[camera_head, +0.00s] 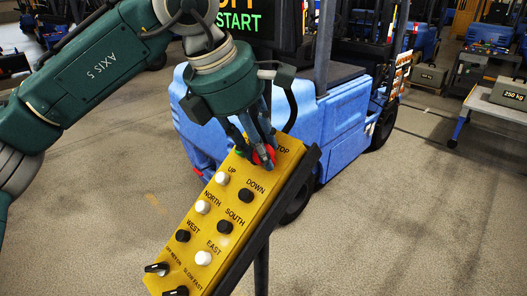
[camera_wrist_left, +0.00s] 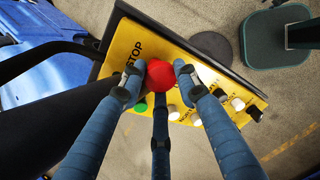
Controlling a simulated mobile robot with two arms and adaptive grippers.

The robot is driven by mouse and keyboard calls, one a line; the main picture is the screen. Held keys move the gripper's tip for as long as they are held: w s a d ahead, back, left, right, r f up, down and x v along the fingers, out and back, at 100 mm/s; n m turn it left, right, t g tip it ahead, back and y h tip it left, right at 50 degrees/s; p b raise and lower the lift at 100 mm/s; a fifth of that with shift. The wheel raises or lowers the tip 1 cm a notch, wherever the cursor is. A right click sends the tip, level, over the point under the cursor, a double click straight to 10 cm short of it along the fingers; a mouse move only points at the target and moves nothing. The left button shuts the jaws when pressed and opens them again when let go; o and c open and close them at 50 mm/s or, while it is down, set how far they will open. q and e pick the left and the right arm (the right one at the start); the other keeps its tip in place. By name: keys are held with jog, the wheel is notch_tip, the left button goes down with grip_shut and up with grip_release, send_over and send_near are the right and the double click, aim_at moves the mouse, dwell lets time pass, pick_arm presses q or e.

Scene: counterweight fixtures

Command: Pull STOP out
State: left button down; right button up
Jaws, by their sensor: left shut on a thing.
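The red STOP button (camera_head: 263,155) sits at the top end of a yellow control panel (camera_head: 236,208), beside the partly covered word STOP. My left gripper (camera_head: 262,150) is at that end of the panel with its fingers around the button. In the left wrist view, the round red button (camera_wrist_left: 163,75) lies between the blue fingers of the left gripper (camera_wrist_left: 159,84), which are closed on it. From these views I cannot tell how far the button stands out of the panel (camera_wrist_left: 185,55). My right gripper is not in view.
The panel also carries white and black buttons such as UP (camera_head: 222,178) and DOWN (camera_head: 246,196), plus black knobs (camera_head: 157,268) at its lower end. A green button (camera_wrist_left: 141,107) is close to STOP. A blue forklift (camera_head: 320,120) stands behind.

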pick_arm(q)
jog(key=shift+r, duration=0.1)
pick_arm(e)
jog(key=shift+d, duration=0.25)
pick_arm(q)
jog(key=c, duration=1.3)
grip_release()
jog(key=shift+a, duration=0.1)
jog(key=shift+s, duration=0.1)
jog(key=shift+s+a, duration=0.1)
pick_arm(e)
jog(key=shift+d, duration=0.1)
pick_arm(q)
jog(key=shift+r, duration=0.1)
jog(key=shift+r, duration=0.3)
jog(key=v, duration=1.1)
jog(key=shift+s+a+r, duration=0.15)
jog(key=shift+a, duration=0.05)
